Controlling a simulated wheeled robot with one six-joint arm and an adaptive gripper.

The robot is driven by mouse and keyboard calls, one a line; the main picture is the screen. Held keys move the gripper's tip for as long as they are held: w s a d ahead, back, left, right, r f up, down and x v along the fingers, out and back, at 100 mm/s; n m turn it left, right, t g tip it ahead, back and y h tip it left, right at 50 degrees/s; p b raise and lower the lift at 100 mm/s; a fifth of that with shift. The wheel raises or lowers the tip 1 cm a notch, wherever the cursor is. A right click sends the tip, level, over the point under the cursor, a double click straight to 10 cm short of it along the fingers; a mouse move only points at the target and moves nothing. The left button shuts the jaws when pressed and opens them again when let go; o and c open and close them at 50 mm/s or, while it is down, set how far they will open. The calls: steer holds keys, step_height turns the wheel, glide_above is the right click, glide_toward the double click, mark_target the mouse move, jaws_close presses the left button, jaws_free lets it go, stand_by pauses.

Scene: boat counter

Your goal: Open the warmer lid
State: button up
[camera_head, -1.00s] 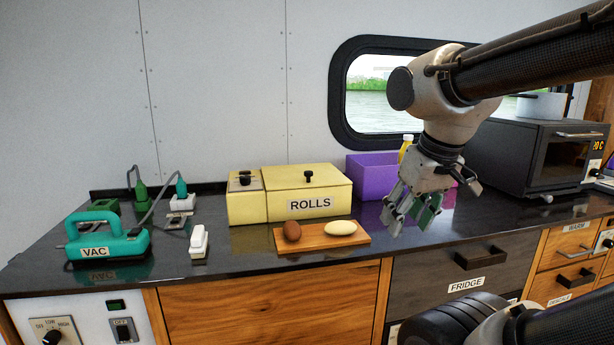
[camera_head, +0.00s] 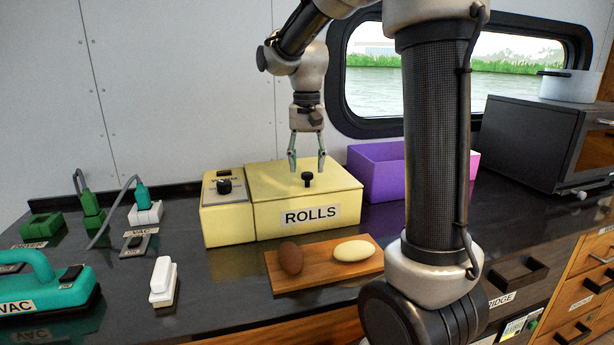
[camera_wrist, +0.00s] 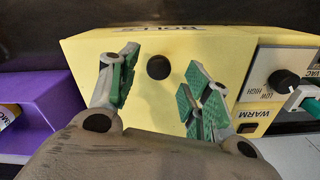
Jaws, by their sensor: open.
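The warmer is a pale yellow box labelled ROLLS (camera_head: 262,222), standing on the dark counter. Its lid (camera_head: 335,184) lies flat and closed, with a black knob (camera_head: 307,179) on top. My gripper (camera_head: 307,168) is open and empty, pointing down above the lid, with its fingers on either side of the knob. In the wrist view the knob (camera_wrist: 158,67) shows between the two green-padded fingers, apart from both. The lid's top also fills the middle of the wrist view (camera_wrist: 185,48).
A control panel with a dial (camera_head: 224,186) adjoins the warmer's left side. A purple bin (camera_head: 385,180) stands to the right. A wooden board (camera_head: 290,281) with a brown and a pale oval item lies in front. The window (camera_head: 450,85) is behind.

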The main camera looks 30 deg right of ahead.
mark_target(307, 174)
step_height(307, 174, down, 4)
steer(key=shift+f, duration=0.1)
jaws_close()
